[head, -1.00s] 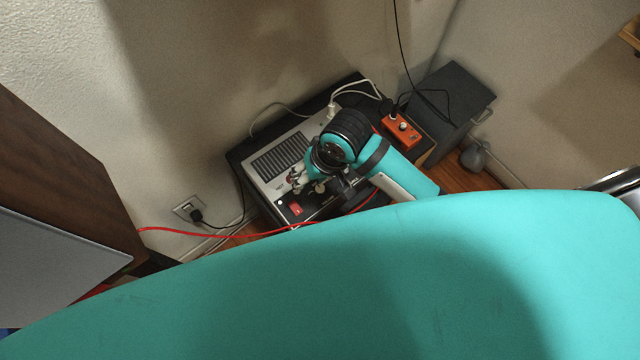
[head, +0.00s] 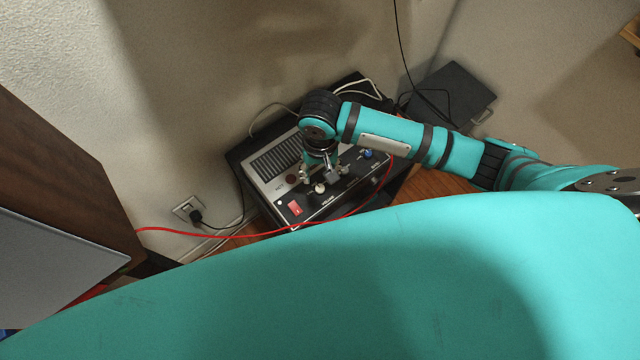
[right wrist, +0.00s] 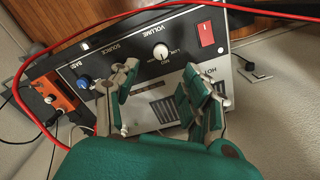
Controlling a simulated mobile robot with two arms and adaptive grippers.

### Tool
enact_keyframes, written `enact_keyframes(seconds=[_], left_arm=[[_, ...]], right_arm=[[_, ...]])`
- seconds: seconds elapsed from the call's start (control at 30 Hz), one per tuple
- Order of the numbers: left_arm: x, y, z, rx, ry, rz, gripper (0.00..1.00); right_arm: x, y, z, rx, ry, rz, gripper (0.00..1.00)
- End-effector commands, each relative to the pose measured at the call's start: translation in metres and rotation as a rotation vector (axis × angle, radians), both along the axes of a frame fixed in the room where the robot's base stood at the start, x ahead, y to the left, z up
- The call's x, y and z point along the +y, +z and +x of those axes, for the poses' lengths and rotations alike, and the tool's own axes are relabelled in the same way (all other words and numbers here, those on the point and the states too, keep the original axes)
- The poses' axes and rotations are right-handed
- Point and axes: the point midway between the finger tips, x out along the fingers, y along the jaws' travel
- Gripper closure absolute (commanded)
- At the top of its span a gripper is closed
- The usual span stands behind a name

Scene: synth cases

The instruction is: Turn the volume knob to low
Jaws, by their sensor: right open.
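The amplifier (head: 272,164) has a dark control panel and a silver grille top. Its white volume knob (head: 320,188) sits below my right gripper (head: 318,170) in the head view. In the right wrist view the volume knob (right wrist: 160,52), under the "VOLUME" label, lies just past and between the fingertips. My right gripper (right wrist: 161,76) is open, with its fingers apart and nothing between them. It appears clear of the knob, but the exact gap is hard to tell. The knob's pointer is too small to read surely. My left gripper is not in view.
A red switch (head: 295,208) and a blue knob (head: 367,154) flank the volume knob. A red cable (head: 230,235) runs along the panel's front edge. An orange box (right wrist: 62,97) stands beside the amplifier. A dark speaker (head: 455,90) and the wall are behind.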

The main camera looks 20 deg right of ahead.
Motion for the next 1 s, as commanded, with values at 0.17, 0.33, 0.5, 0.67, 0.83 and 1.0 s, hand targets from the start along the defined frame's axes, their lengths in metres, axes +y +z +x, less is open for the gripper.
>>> enact_keyframes(seconds=[0.17,0.33,0.5,0.67,0.83,1.0], left_arm=[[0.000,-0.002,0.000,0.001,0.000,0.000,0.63],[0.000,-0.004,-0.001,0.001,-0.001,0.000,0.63],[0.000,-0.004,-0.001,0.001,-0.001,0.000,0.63],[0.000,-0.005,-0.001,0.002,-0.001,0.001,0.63],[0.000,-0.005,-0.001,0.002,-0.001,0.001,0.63],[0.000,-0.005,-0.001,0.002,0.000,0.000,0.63]], right_arm=[[0.000,-0.041,-0.001,0.002,0.001,0.000,0.53],[0.000,-0.070,-0.001,0.002,0.001,0.000,0.53],[0.000,-0.086,0.000,0.000,0.001,0.000,0.53],[0.001,-0.091,0.000,-0.002,0.003,0.002,0.53],[0.001,-0.091,0.000,-0.001,0.003,0.002,0.53],[0.001,-0.090,0.000,-0.001,0.002,0.002,0.71]])
